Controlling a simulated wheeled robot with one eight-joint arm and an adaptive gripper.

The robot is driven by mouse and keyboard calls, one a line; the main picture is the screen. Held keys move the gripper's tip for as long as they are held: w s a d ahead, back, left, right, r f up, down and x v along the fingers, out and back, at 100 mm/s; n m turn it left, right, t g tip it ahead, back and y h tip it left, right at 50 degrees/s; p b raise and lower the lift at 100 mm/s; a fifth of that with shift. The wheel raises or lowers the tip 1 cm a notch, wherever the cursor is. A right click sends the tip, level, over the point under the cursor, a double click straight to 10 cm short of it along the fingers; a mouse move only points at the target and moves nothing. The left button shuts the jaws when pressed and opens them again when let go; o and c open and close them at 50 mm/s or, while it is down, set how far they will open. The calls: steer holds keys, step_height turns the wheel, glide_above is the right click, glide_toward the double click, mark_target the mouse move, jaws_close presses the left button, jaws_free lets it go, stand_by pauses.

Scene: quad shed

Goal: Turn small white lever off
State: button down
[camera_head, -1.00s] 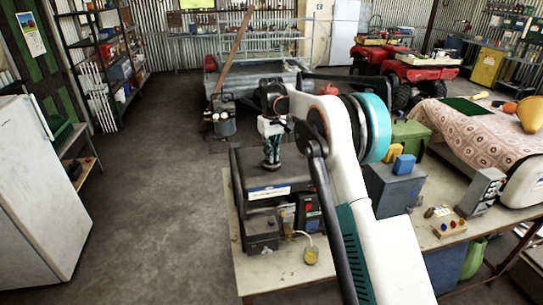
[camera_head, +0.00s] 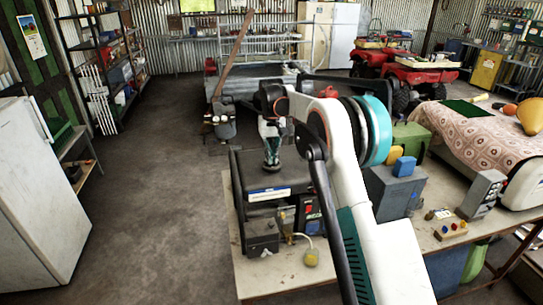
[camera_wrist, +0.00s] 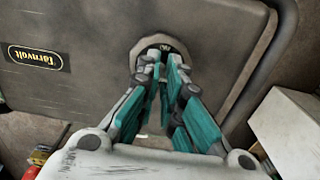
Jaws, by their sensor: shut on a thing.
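My gripper (camera_head: 271,163) points down onto the top of a dark grey case (camera_head: 262,178) on the bench. In the wrist view, my gripper (camera_wrist: 170,75) has its teal fingers close together at a round pale plate (camera_wrist: 160,45) on the case top. The plate carries small lettering that I cannot read for certain. The fingers are shut on the small white lever at this plate. The lever is hidden by the fingers, so its position cannot be told.
The bench (camera_head: 285,275) also holds a small dark box (camera_head: 262,236), a yellow plug (camera_head: 311,258), a grey box (camera_head: 392,192) with a blue block (camera_head: 404,166), and a control panel (camera_head: 482,194). A white object (camera_wrist: 290,130) stands close at right in the wrist view. Open floor lies left.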

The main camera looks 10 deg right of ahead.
steer(key=c, duration=1)
jaws_free()
steer(key=shift+c, duration=0.2)
step_height(320, 180, up, 12)
